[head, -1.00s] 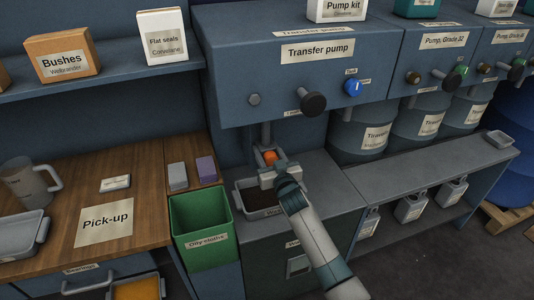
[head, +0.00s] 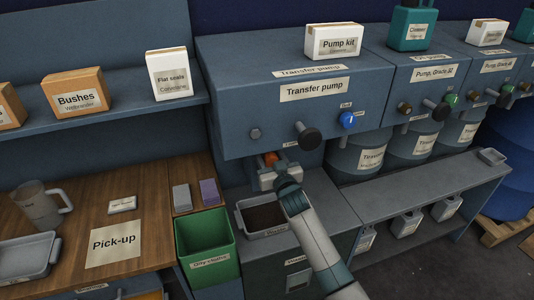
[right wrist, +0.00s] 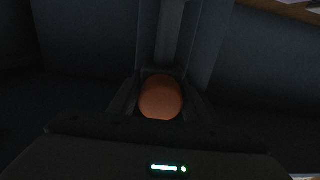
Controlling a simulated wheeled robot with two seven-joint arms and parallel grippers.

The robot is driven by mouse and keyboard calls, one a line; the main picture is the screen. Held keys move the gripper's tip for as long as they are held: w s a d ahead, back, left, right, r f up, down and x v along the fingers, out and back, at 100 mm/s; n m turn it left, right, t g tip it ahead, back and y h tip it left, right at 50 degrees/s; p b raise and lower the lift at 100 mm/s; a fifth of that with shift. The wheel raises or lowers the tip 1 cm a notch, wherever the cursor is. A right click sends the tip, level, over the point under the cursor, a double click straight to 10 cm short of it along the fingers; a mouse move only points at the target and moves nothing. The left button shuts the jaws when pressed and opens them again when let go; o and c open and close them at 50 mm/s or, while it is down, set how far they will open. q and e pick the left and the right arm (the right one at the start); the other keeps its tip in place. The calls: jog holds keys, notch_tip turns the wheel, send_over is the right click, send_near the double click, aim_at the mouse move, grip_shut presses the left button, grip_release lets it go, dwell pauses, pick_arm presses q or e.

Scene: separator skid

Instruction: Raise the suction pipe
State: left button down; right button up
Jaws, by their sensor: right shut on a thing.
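The suction pipe's orange knob (head: 270,159) shows just under the front of the transfer pump housing (head: 290,108). My right gripper (head: 268,172) is shut on this knob, its arm coming up from the bottom of the head view. In the right wrist view the orange knob (right wrist: 160,97) sits between the two fingers, with a grey vertical pipe (right wrist: 168,40) behind it. The pipe's upper part is hidden by the housing in the head view. A grey tray (head: 267,230) with dark contents lies below the gripper. My left gripper is not in view.
A green bin labelled for oily cloths (head: 208,243) stands left of the tray. A black knob (head: 308,138) and a blue knob (head: 347,120) stick out from the housing front. The wooden bench (head: 155,205) is at left; the grey shelf (head: 425,190) at right has free room.

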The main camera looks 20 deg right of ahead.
jog(key=shift+w+r, duration=0.1)
jog(key=shift+r, duration=0.4)
jog(key=o, duration=1.3)
jog(key=shift+f, duration=0.1)
jog(key=shift+f, duration=0.15)
jog(key=shift+s+f, duration=0.15)
jog(key=shift+s, duration=0.4)
jog(key=s+b, duration=0.1)
jog(key=s, duration=0.4)
jog(key=s+b, duration=0.1)
jog(key=s, duration=0.5)
jog(key=s+b, duration=0.2)
jog(key=s, duration=0.3)
jog(key=shift+s+d+r, duration=0.2)
jog(key=shift+s+d, duration=0.05)
jog(key=shift+d, duration=0.05)
